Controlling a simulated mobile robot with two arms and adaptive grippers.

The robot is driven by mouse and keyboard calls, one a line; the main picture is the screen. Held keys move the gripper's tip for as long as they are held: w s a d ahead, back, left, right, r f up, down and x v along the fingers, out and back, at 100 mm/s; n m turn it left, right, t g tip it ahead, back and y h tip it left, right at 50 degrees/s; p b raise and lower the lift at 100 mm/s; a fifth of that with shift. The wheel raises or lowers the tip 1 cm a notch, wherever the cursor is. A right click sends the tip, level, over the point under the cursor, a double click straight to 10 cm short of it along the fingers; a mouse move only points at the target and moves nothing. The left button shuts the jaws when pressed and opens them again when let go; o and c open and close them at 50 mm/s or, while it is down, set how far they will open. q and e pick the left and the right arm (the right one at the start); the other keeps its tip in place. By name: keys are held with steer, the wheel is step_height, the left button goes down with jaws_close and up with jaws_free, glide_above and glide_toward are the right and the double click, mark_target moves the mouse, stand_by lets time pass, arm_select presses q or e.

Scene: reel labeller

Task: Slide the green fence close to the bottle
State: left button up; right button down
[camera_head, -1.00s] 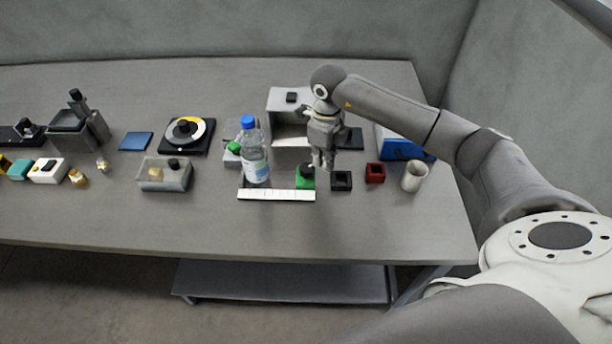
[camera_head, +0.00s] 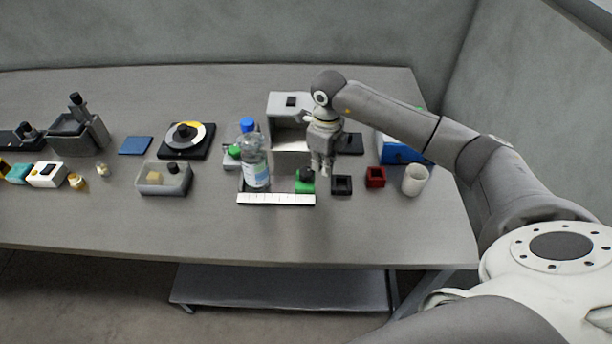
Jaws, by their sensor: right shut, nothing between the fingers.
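The bottle (camera_head: 256,165) is clear with a blue cap and a pale label. It stands upright behind the white ruler strip. The green fence (camera_head: 304,182) is a small green block with a dark part on top, to the right of the bottle with a gap between them. My right gripper (camera_head: 322,174) points down just right of the green fence and is shut and empty. Whether its fingertips touch the fence I cannot tell. My left gripper is not in view.
A white ruler strip (camera_head: 276,199) lies in front of the bottle and fence. A black square holder (camera_head: 341,185), a red one (camera_head: 375,177) and a white cup (camera_head: 414,180) stand to the right. A grey labeller housing (camera_head: 290,104) stands behind. The front of the table is clear.

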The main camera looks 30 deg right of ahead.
mark_target(298, 181)
steer(key=shift+s+f+p, duration=0.3)
steer(key=shift+f, duration=0.05)
stand_by(1.1)
steer(key=shift+w+a, duration=0.2)
steer(key=shift+a, duration=0.2)
steer(key=shift+w+a, duration=0.4)
steer(key=shift+a, duration=0.25)
steer(key=shift+w+a+r+b, duration=0.1)
steer(key=shift+w+a+b, duration=0.55)
steer(key=shift+a, duration=0.5)
steer(key=shift+w+a+b, duration=0.3)
steer(key=shift+w+a, duration=0.5)
steer(key=shift+a, duration=0.35)
steer(key=shift+s+d, duration=0.2)
steer(key=shift+d, duration=0.3)
steer(key=shift+d+r+p, duration=0.25)
steer(key=shift+r+p, duration=0.45)
steer(key=shift+r, duration=0.15)
step_height(298, 181, up, 7)
steer(key=p, duration=0.3)
steer(key=shift+w+f+p, duration=0.15)
steer(key=shift+f+p, duration=0.05)
steer(key=shift+p, duration=0.1)
steer(key=shift+a, duration=0.1)
